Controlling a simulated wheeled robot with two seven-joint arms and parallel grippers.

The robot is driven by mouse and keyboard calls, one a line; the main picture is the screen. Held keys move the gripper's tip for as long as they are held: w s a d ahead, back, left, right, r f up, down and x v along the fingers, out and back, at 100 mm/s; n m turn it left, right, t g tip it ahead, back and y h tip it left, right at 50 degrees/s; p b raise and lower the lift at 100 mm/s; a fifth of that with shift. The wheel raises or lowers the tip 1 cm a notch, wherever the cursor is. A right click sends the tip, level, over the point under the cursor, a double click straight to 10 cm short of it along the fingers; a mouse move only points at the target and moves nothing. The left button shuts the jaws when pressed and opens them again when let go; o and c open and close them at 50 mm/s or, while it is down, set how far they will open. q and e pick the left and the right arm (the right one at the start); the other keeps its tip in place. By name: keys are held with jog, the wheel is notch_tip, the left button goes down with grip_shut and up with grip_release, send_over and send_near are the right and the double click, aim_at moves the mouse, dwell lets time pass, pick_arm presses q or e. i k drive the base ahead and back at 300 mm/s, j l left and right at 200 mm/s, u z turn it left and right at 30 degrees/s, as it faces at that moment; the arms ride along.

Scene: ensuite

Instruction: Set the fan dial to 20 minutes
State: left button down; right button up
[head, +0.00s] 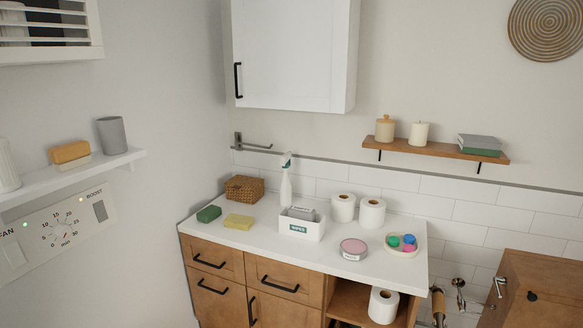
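The white fan control panel (58,232) is on the left wall, below the white shelf, and its left end is cut off by the picture edge. Its small dial (61,228) sits in the middle, ringed by minute numbers with "min" below. The dial's pointer is too small for me to read its setting. A "FAN" switch (12,252) is left of the dial, and a grey "BOOST" switch (100,210) is right of it. Neither of my grippers is in view.
The white shelf (108,164) above the panel juts from the wall and holds a grey cup (112,135), a soap dish (71,155) and a ribbed white jar (7,168). A cabinet with a cluttered white counter (325,262) stands to the right. The wall before the panel looks clear.

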aim_at(63, 231)
jog(key=u, duration=1.35)
